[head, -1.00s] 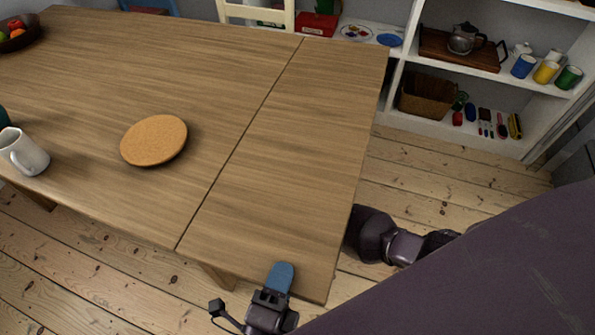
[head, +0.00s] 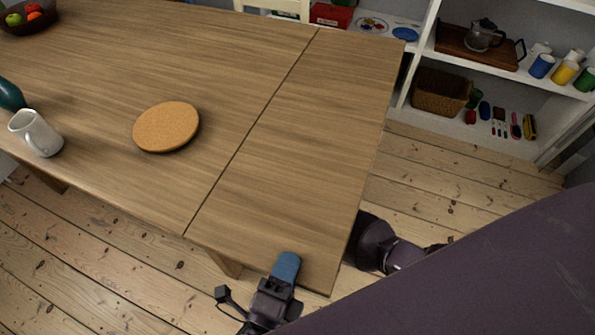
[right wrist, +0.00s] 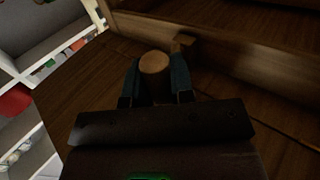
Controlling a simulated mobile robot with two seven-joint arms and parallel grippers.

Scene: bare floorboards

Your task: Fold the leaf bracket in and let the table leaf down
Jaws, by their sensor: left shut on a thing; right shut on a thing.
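The table leaf (head: 300,140) is the right-hand section of the wooden table, beyond a dark seam, and looks level with the main top (head: 90,60). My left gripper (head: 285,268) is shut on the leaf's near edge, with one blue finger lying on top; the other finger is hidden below. My right arm reaches under the leaf's right edge, so its gripper is hidden in the head view. In the right wrist view my right gripper (right wrist: 157,82) has its blue fingers on both sides of a round wooden piece, apparently the leaf bracket's knob (right wrist: 155,64), under the tabletop.
A white shelf (head: 465,139) with kitchenware stands behind. The floorboards right of the leaf (head: 440,180) are clear.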

